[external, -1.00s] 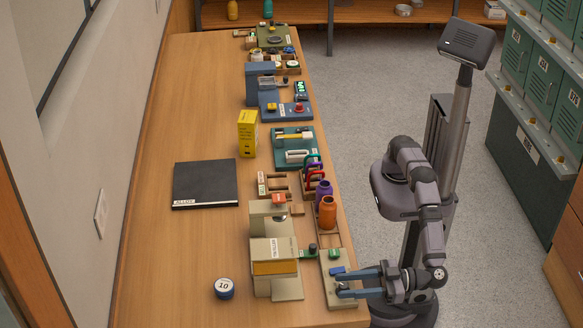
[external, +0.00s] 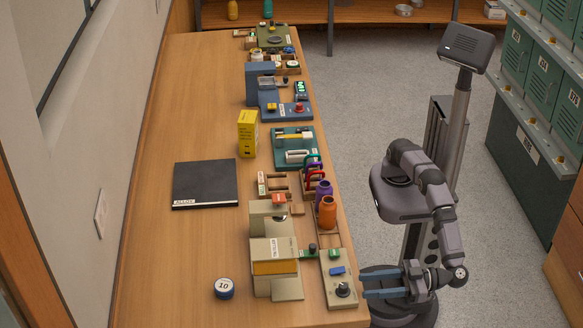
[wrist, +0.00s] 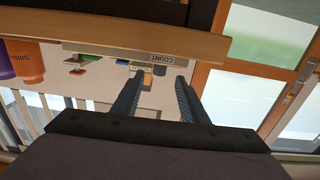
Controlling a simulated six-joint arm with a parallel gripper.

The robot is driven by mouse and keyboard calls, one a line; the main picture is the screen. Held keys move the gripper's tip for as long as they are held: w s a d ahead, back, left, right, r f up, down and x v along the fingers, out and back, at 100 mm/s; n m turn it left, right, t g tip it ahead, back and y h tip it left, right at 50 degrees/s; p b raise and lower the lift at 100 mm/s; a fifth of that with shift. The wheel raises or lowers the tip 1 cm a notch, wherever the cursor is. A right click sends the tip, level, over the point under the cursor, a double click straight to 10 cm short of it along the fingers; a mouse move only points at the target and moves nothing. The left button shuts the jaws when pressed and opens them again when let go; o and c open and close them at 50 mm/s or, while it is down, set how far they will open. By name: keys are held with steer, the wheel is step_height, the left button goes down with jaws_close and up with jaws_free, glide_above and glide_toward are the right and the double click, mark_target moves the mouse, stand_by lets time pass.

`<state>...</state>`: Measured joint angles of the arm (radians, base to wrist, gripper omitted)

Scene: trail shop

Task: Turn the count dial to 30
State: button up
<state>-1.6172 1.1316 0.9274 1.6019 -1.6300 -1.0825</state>
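The count dial (external: 343,290) is a dark round knob on a beige panel (external: 336,262) at the near right end of the table. In the wrist view the dark dial (wrist: 159,71) shows between the two fingers, by an upside-down COUNT label (wrist: 163,57). The dial's setting is too small to read.
A beige machine with a yellow window (external: 274,262) stands left of the panel. An orange bottle (external: 327,213) and a purple bottle (external: 323,191) stand behind it. A round piece marked 10 (external: 224,288) lies at the left.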

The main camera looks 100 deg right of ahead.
mark_target(339, 288)
steer(key=w+p, duration=0.1)
steer(key=w, duration=1.1)
steer(key=shift+d, duration=0.15)
steer(key=shift+f, duration=0.1)
jaws_close()
